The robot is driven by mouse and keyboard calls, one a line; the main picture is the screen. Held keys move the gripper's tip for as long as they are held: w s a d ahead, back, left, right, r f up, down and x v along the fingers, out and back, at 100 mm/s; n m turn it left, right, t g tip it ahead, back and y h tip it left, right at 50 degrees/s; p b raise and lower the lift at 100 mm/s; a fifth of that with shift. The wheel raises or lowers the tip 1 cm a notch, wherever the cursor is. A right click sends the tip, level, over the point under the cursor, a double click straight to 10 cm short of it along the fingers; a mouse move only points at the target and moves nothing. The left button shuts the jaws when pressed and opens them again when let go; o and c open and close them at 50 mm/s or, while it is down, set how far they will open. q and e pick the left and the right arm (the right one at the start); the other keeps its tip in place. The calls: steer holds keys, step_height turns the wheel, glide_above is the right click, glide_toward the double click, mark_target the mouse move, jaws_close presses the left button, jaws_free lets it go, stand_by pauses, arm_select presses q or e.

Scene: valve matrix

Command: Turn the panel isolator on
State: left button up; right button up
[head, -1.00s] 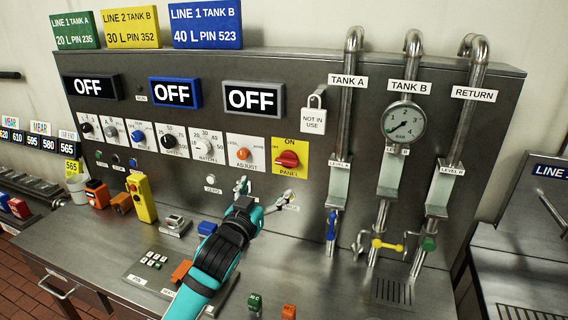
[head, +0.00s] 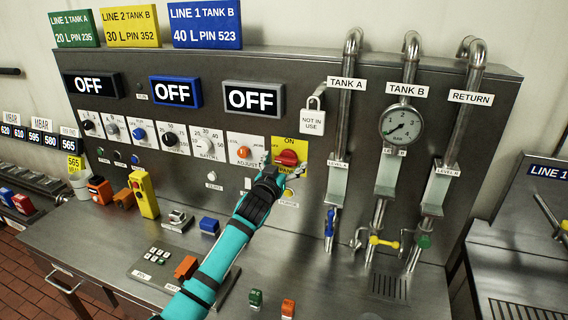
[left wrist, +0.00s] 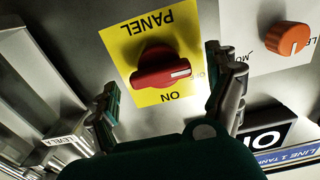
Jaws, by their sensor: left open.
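The panel isolator is a red rotary knob (head: 288,158) on a yellow plate (head: 305,144) with ON at its top and PANEL below. In the left wrist view, upside down, the red knob (left wrist: 160,67) lies across the plate; its white mark points right, not at the word ON. My left gripper (head: 283,168) is just in front of the plate's lower part. Its fingers (left wrist: 165,98) are spread open, one on each side of the knob, with a gap to it. The lower part of the plate is partly hidden in the head view. My right gripper is not in view.
An orange knob (head: 243,152) on a white plate sits just left of the isolator. A NOT IN USE tag (head: 312,122) and the Tank A pipe (head: 347,110) are to its right. Three displays above read OFF. A yellow pendant (head: 145,195) stands on the bench.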

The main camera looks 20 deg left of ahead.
arm_select(q)
steer(key=c, duration=1.2)
steer(key=m, duration=0.4)
steer(key=shift+m, duration=0.3)
steer(key=m+p, duration=0.1)
steer(key=m, duration=0.3)
steer(key=shift+m, duration=0.3)
steer(key=m, duration=0.4)
steer(key=shift+m, duration=0.3)
steer(key=shift+d+f+m+p, duration=0.1)
steer(key=shift+m+p, duration=0.55)
steer(key=shift+m, duration=1.45)
